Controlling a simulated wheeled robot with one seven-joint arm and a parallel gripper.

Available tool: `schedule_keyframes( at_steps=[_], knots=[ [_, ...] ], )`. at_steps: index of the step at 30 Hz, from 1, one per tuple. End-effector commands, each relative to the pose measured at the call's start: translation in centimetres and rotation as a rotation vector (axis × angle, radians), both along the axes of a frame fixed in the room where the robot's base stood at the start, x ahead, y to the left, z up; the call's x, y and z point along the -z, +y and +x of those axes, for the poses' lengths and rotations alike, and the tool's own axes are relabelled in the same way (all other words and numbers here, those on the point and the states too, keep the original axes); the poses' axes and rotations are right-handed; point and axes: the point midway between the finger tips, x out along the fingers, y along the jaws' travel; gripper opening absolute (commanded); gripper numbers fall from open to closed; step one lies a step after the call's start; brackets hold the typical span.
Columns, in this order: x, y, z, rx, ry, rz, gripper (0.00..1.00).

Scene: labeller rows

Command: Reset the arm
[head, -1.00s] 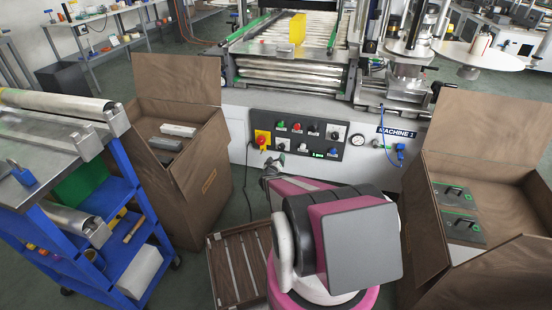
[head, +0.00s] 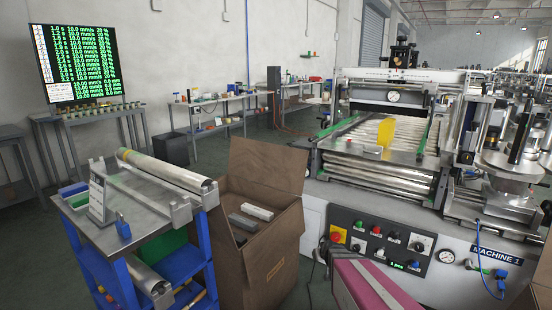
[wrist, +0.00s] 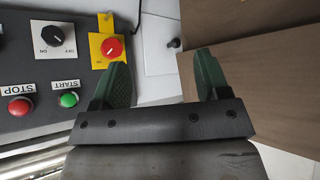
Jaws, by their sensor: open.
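My gripper (wrist: 162,78) is open and empty in the wrist view, its two green-padded fingers spread apart. Between and beyond the fingers are a pale machine panel and a brown box side. The red knob on a yellow plate (wrist: 112,48) is just beyond the left finger; I cannot tell the exact gap.
An open cardboard box (head: 262,262) with grey bars in it stands left of the machine (head: 400,180). A blue cart (head: 85,252) bearing a metal roller (head: 167,170) is at the left. A wall screen (head: 79,60) hangs behind. Grey floor (head: 50,235) shows at the far left.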

Motion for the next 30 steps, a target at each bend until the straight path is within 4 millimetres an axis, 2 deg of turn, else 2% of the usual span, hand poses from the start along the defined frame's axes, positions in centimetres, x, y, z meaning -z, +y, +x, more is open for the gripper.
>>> schedule_keyframes(
  at_steps=[1, 9, 12, 15, 20, 30],
  knots=[
    [-1.4, 0.8, -2.1, -0.009, 0.069, 0.017, 0.69],
    [-5.9, 2.6, -12.0, 0.037, 0.482, 0.044, 0.69],
    [-7.5, 2.6, -15.2, 0.079, 0.605, 0.029, 0.69],
    [-8.7, 2.4, -17.6, 0.118, 0.692, 0.013, 0.69],
    [-9.6, 2.3, -19.2, 0.153, 0.757, -0.003, 0.69],
    [-9.6, 2.3, -19.3, 0.155, 0.764, -0.003, 0.69]
  ],
)
